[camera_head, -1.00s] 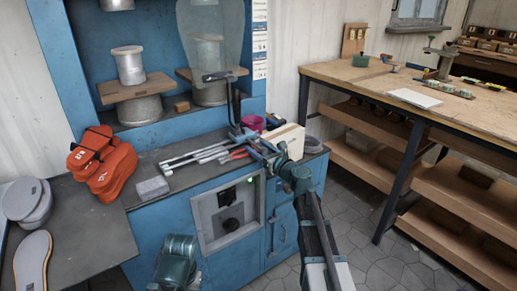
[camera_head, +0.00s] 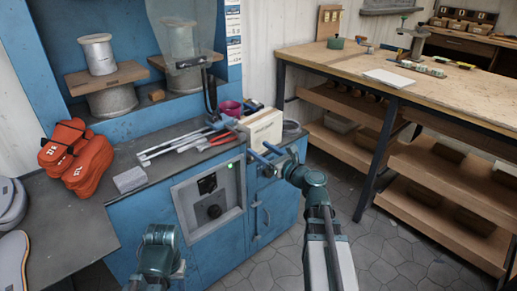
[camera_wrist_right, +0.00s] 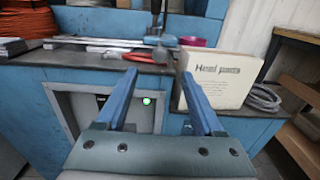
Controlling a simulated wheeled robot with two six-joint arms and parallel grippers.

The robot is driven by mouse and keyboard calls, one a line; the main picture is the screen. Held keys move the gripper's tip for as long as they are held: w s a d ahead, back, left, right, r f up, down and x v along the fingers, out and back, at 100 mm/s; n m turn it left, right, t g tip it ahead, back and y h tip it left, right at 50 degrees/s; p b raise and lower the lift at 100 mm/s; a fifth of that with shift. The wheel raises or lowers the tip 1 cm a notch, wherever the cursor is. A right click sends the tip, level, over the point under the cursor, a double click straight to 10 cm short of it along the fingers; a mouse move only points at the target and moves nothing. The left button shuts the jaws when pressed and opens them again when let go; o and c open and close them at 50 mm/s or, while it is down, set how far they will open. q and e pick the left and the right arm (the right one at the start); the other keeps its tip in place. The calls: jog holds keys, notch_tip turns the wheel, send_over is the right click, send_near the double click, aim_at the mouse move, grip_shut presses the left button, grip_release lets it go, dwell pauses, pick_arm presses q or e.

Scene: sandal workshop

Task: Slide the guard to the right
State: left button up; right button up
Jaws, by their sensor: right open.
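The guard (camera_head: 181,34) is a clear, rounded sheet standing upright in front of the right-hand spool in the head view. Its lower edge meets a dark bracket and a thin dark post (camera_head: 209,92) that runs down to the bench. My right gripper (camera_head: 262,154) is open and empty at the bench's front edge, to the lower right of the guard and apart from it. Its two blue fingers (camera_wrist_right: 158,80) show in the right wrist view, pointing towards the bench; the guard's sheet is not visible there. My left arm shows at the bottom of the head view, with its jaws out of sight.
A cream box (camera_head: 262,127) stands by my right gripper, with a magenta cup (camera_head: 231,107) behind. Metal rods (camera_head: 180,146) and red-handled pliers (camera_head: 218,141) lie on the dark bench. A wooden workbench (camera_head: 440,98) stands right.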

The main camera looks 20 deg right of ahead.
jog(key=shift+a, duration=0.1)
jog(key=shift+c, duration=1.4)
jog(key=a+f+n+g+p, duration=0.1)
jog(key=a+n, duration=0.1)
jog(key=n, duration=0.1)
jog(key=w+a+f+n+g+p, duration=0.1)
jog(key=a+f+n+g, duration=0.1)
jog(key=n, duration=0.1)
jog(key=a+f+n+g+p, duration=0.1)
jog(key=a+n, duration=0.1)
jog(key=n, duration=0.1)
jog(key=shift+w+a+f+g+h, duration=0.15)
jog(key=shift+a+f+g+h, duration=0.1)
jog(key=shift+f+g+h, duration=0.1)
grip_shut()
notch_tip(320, 180, down, 3)
jog(key=a+n+g+h+p, duration=0.3)
jog(key=n+h+p, duration=0.2)
jog(key=n, duration=0.8)
jog(key=w+a+r+n+t+h, duration=0.2)
jog(key=r+n, duration=0.6)
jog(key=n, duration=0.4)
jog(key=w+a+r+n+t+h, duration=0.3)
jog(key=w+a+r+n+t, duration=0.2)
jog(key=n, duration=0.8)
notch_tip(320, 180, up, 4)
jog(key=shift+w+a+f+n+t+h+b, duration=0.3)
jog(key=shift+a+t, duration=0.35)
jog(key=shift+a, duration=0.6)
